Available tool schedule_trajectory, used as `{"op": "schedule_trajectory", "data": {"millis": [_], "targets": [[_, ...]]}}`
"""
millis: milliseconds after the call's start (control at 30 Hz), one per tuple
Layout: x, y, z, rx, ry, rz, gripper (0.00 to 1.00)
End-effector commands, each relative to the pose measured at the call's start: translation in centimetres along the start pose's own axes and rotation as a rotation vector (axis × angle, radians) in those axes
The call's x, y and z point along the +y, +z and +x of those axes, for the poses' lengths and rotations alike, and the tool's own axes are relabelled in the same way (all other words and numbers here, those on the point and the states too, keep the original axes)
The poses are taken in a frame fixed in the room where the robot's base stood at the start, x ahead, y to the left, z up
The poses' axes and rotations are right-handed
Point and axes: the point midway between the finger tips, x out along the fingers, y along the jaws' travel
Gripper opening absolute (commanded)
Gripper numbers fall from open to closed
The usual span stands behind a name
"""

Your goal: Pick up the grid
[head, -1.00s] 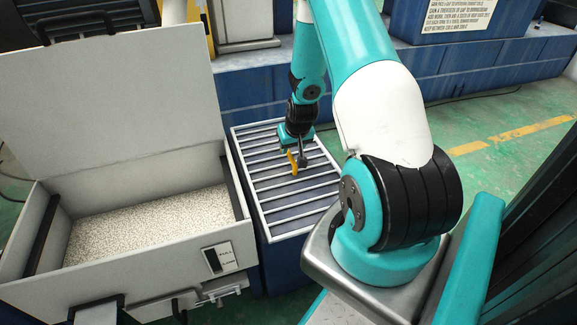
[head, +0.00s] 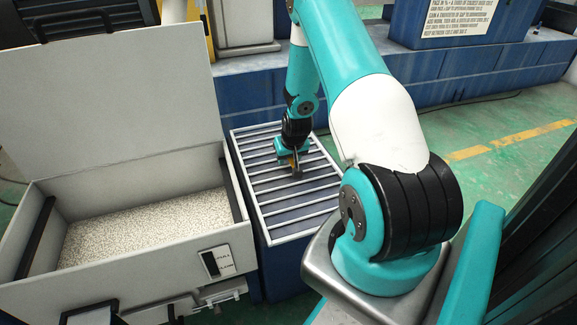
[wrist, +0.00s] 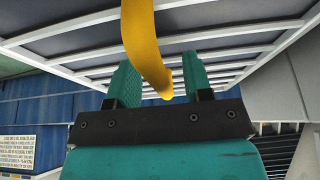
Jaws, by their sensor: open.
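The grid (head: 262,185) is a pale metal frame with several parallel bars, lying flat on top of a blue box beside the white bin. My gripper (head: 296,172) is over the upper middle of the grid, pointing down. In the wrist view the two teal fingers (wrist: 161,78) stand apart, with the grid bars (wrist: 195,50) beyond them. A yellow curved piece (wrist: 143,35) shows in front of the gap between the fingers; I cannot tell what it belongs to. The head view does not show clearly whether the fingertips touch the bars.
A white open bin (head: 130,282) full of pale pellets stands left of the grid, its lid (head: 105,90) raised. A blue machine base (head: 450,80) runs behind. Green floor (head: 510,150) with a yellow line lies to the right.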

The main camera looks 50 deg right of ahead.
Motion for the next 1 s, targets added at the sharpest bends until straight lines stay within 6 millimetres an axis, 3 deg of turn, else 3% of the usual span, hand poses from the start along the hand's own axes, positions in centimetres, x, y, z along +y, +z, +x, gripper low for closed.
{"op": "schedule_trajectory", "data": {"millis": [400, 600, 1000], "targets": [[0.0, 0.07, 0.21, 0.0, 0.0, 0.0, 0.46], [0.01, 0.08, 0.21, 0.0, 0.0, 0.0, 0.0], [0.02, -0.08, 0.08, 0.004, 0.001, 0.0, 0.0]]}}
